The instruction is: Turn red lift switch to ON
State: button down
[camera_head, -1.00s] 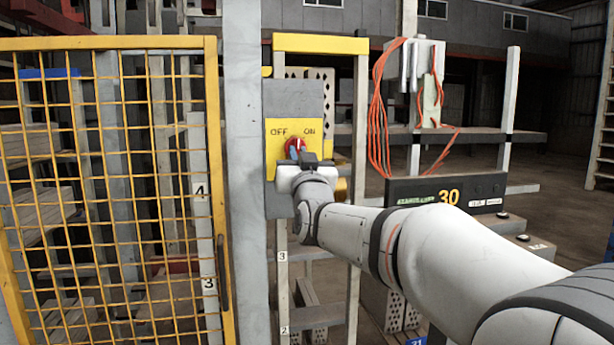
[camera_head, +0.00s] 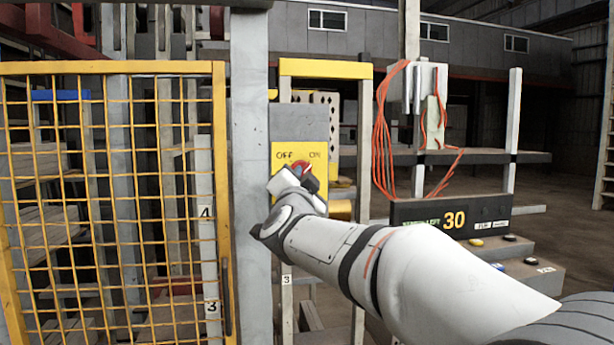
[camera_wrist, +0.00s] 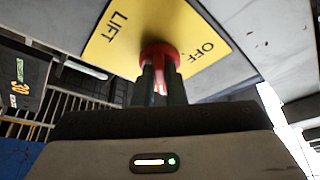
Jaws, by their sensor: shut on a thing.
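The red lift switch (camera_head: 300,168) is a round knob on a yellow plate (camera_head: 283,158) marked OFF on the left and ON on the right, fixed to a grey post box. My gripper (camera_head: 303,178) is at the knob and covers its lower part. In the wrist view the red knob (camera_wrist: 160,52) sits between the two dark fingers of my gripper (camera_wrist: 160,80), which are shut on it. The plate there (camera_wrist: 118,35) shows LIFT and OFF. The knob's exact pointing direction is hard to tell.
A yellow mesh gate (camera_head: 110,200) stands left of the grey post (camera_head: 250,130). Orange cables (camera_head: 382,130) hang at the right, above a dark sign with 30 (camera_head: 450,218). Open floor lies at the far right.

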jog(key=shift+d+r+m, duration=0.2)
jog(key=shift+r+m, duration=0.1)
jog(key=shift+r, duration=0.2)
jog(key=c, duration=1.8)
grip_release()
jog(key=shift+d+f, duration=0.1)
jog(key=shift+d, duration=0.05)
jog(key=o, duration=0.3)
jog(key=shift+f, duration=0.15)
jog(key=shift+a+f, duration=0.1)
jog(key=shift+a, duration=0.1)
jog(key=v, duration=0.7)
jog(key=shift+s, duration=0.35)
